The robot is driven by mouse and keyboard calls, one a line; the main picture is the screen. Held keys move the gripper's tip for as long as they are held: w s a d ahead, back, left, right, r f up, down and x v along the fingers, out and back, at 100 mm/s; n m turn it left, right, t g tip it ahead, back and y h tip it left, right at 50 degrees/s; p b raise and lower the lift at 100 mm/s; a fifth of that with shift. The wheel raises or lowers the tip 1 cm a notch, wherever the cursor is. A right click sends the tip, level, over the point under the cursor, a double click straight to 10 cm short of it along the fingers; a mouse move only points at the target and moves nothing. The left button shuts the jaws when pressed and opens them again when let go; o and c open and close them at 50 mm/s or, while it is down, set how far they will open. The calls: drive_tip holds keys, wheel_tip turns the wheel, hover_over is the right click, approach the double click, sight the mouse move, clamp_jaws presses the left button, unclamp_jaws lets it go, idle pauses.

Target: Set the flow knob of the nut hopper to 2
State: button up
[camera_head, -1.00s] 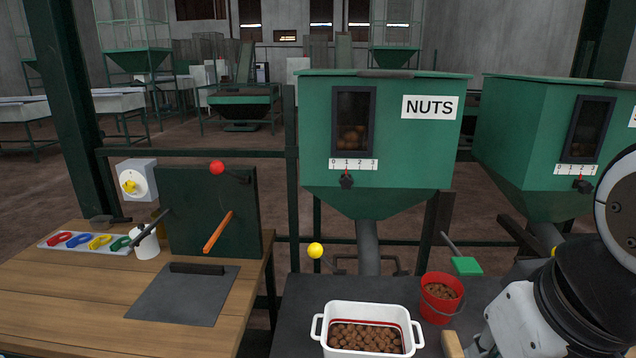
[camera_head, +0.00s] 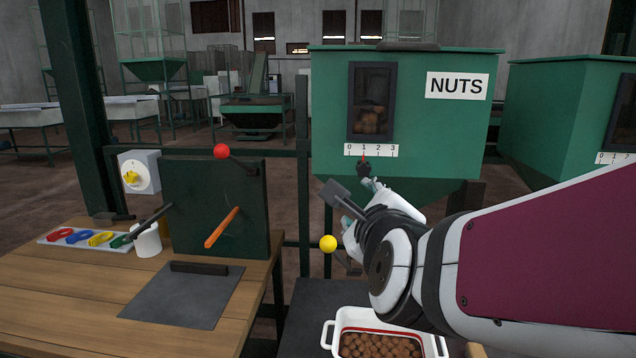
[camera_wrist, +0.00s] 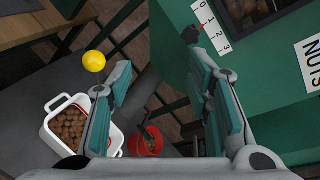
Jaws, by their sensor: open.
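The green nut hopper (camera_head: 330,120) carries a NUTS label and a small window with nuts behind it. Below the window is a white scale (camera_head: 371,150) marked 0 to 3. The dark flow knob (camera_head: 363,170) sits under it, its red pointer at 1. In the wrist view the knob (camera_wrist: 190,34) is beyond the right finger's tip, with the scale (camera_wrist: 212,28) beside it. My gripper (camera_wrist: 162,68) is open and empty, its fingers wide apart. In the head view my gripper (camera_head: 368,190) is just below the knob, partly hidden by my wrist; contact cannot be told.
A yellow ball-ended lever (camera_head: 328,243) stands below left of the hopper. A white tub of nuts (camera_head: 330,335) is beneath, and a red bucket (camera_wrist: 146,140) shows in the wrist view. A wooden bench (camera_head: 60,290) with a dark green panel (camera_head: 185,200) is at left.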

sight(365, 173)
drive_tip(key=w+d+m, duration=0.1)
drive_tip(key=w+m, duration=0.1)
drive_tip(key=w, duration=0.3)
drive_tip(key=w+d+m+t+h, duration=0.1)
drive_tip(key=w+m, duration=0.2)
drive_tip(key=w, duration=0.2)
drive_tip(key=w+d+m+t+h+p, duration=0.1)
drive_tip(key=w+m, duration=0.2)
drive_tip(key=w, duration=0.2)
drive_tip(key=shift+w+r, duration=0.3)
drive_tip(key=shift+w, duration=0.1)
clamp_jaws()
